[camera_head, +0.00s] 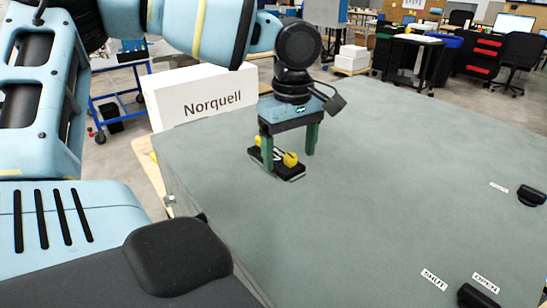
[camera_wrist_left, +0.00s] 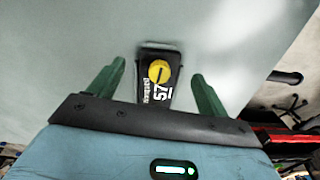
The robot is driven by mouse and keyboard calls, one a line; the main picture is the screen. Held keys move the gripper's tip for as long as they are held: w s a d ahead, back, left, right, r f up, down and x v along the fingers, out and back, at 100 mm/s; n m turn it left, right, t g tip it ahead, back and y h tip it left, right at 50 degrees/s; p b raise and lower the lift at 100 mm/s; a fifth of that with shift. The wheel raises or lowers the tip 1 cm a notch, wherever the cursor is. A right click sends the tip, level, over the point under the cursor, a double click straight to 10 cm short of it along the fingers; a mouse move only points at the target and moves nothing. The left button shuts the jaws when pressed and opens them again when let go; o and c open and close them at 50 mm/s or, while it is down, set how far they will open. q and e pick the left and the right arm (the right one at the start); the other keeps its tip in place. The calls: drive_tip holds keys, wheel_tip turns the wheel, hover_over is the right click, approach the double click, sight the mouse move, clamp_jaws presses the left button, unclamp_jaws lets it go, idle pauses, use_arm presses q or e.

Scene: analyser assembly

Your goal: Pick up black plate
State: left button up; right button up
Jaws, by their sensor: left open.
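The black plate (camera_head: 291,173) lies on the grey-green surface in the head view, with yellow parts on it. The left wrist view shows the plate (camera_wrist_left: 154,87) with one yellow round knob and white lettering reading "57". My left gripper (camera_head: 289,158) has two green fingers pointing down, one on each side of the plate. In the left wrist view the left gripper (camera_wrist_left: 159,70) is open, and gaps show between the fingers and the plate. Part of the plate is hidden behind the fingers in the head view. My right gripper is not in view.
The grey-green surface (camera_head: 400,160) is wide and mostly clear. A black knob (camera_head: 480,297) with "SHUT" and "OPEN" labels sits near the right front, and another black fitting (camera_head: 530,195) is at the right. A white "Norquell" box (camera_head: 205,95) stands beyond the left edge.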

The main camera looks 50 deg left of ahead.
use_arm(q)
drive_tip(key=shift+f, duration=0.9)
drive_tip(key=c, duration=1.1)
drive_tip(key=shift+r, duration=0.2)
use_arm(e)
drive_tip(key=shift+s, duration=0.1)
use_arm(q)
drive_tip(key=shift+w+r, duration=0.1)
drive_tip(key=shift+r, duration=0.55)
drive_tip(key=shift+c, duration=0.2)
wheel_tip(320, 180, up, 2)
drive_tip(key=s, duration=0.5)
drive_tip(key=s+d+r+p, duration=0.1)
drive_tip(key=s, duration=0.9)
drive_tip(key=shift+d+r, duration=0.2)
drive_tip(key=shift+d, duration=0.1)
drive_tip(key=shift+c, duration=0.5)
drive_tip(key=shift+s+p, duration=0.35)
drive_tip(key=shift+s, duration=0.2)
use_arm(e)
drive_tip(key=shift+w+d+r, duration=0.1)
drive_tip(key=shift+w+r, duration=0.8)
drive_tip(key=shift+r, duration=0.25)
